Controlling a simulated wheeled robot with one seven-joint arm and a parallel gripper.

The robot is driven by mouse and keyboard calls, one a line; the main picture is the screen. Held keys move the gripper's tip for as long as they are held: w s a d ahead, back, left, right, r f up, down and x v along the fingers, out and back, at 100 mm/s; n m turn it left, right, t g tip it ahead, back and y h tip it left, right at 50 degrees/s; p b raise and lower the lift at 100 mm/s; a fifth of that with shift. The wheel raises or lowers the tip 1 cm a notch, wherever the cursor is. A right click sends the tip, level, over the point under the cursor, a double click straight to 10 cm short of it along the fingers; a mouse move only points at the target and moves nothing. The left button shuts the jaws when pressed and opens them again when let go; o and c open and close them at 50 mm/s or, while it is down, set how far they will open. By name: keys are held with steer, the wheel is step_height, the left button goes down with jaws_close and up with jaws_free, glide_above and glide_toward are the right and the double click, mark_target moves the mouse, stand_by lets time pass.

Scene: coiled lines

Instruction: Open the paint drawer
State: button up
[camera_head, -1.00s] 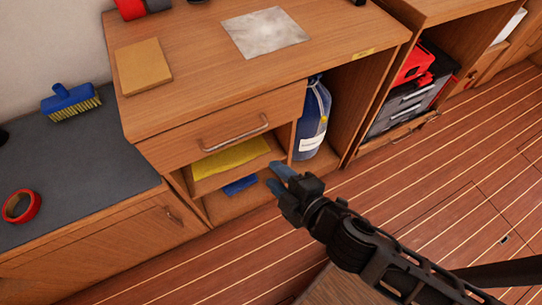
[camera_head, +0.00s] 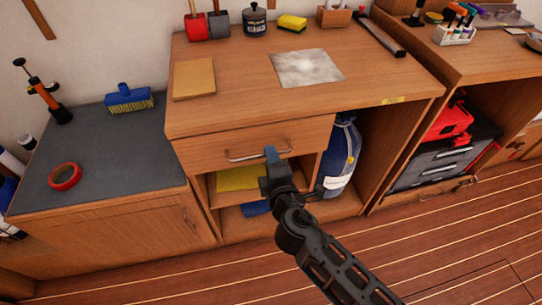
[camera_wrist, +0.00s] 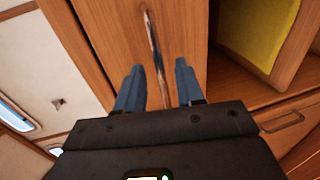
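The paint drawer (camera_head: 225,150) is the wooden drawer under the workbench top, and its front sits shut, flush with the cabinet. Its metal bar handle (camera_head: 245,157) runs across the front. My gripper (camera_head: 271,156) is at the handle's right part in the head view and hides some of it. In the wrist view my gripper (camera_wrist: 160,86) is open, with a blue finger on each side of the handle (camera_wrist: 153,45). The fingers are apart from the bar. The drawer front (camera_wrist: 185,35) fills the upper middle there.
Below the drawer are open shelves with a yellow cloth (camera_head: 236,179) and a blue item (camera_head: 256,208). A large blue bottle (camera_head: 341,158) stands right of them. A grey-topped lower cabinet (camera_head: 110,230) is at left. The planked floor (camera_head: 440,235) is clear at right.

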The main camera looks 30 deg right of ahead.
steer(key=shift+w+d+f, duration=0.15)
steer(key=shift+w+d, duration=0.1)
steer(key=shift+w, duration=0.35)
jaws_close()
stand_by(0.3)
